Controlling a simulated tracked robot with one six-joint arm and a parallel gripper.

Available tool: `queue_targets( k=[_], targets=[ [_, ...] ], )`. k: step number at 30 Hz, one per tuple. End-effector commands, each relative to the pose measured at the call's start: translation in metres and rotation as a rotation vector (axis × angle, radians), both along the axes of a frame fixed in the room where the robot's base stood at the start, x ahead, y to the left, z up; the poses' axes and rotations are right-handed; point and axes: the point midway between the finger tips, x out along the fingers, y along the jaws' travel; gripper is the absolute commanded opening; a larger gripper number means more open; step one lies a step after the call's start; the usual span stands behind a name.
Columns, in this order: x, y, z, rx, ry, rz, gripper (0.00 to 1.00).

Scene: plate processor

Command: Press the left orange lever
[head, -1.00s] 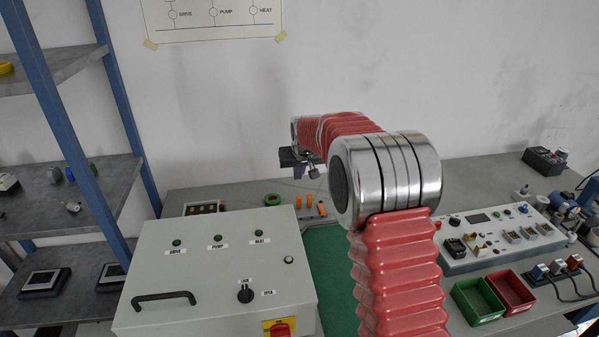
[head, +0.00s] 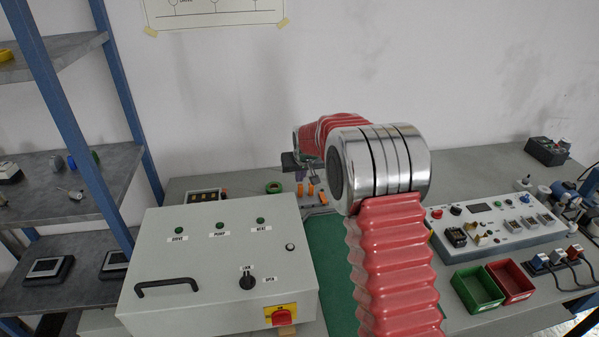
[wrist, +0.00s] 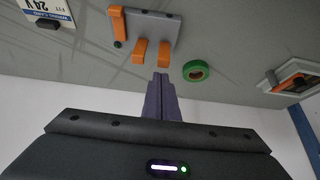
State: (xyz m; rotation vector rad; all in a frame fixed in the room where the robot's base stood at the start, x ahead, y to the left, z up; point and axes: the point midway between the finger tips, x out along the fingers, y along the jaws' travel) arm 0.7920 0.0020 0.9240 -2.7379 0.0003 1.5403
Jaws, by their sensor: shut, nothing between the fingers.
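Two short orange levers stand side by side on a small grey plate (wrist: 160,28). The left one in the head view (head: 300,190) is nearer the green ring and shows on the right in the wrist view (wrist: 165,54). The other lever (wrist: 139,50) is beside it. A longer orange handle (wrist: 118,27) is on the same plate. My gripper (wrist: 160,78) is shut and empty, its fingertips just short of the green-ring-side lever in the wrist picture. I cannot tell whether they touch. In the head view my gripper (head: 308,178) overlaps the lever area.
A green ring (wrist: 196,70) lies close beside the levers. A grey control box (head: 220,255) stands in front of them at left. A framed block (head: 204,196) lies left of the ring. Green (head: 476,288) and red (head: 512,282) bins and a white panel (head: 497,229) are at right.

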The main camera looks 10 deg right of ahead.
Motion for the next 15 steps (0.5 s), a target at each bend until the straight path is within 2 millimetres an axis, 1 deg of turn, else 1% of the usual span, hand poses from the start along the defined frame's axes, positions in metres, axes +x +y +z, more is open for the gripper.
queue_targets(
  k=[4, 13, 14, 15],
  targets=[
    [-0.0073, 0.0002, -0.0011, 0.000, 0.000, 0.000, 0.00],
    [-0.0088, 0.0004, -0.0017, 0.000, 0.000, 0.000, 0.00],
    [-0.0088, -0.0047, -0.0017, 0.000, 0.000, -0.002, 0.00],
    [-0.0088, -0.0025, -0.0017, 0.000, 0.000, 0.000, 0.00]
  ],
)
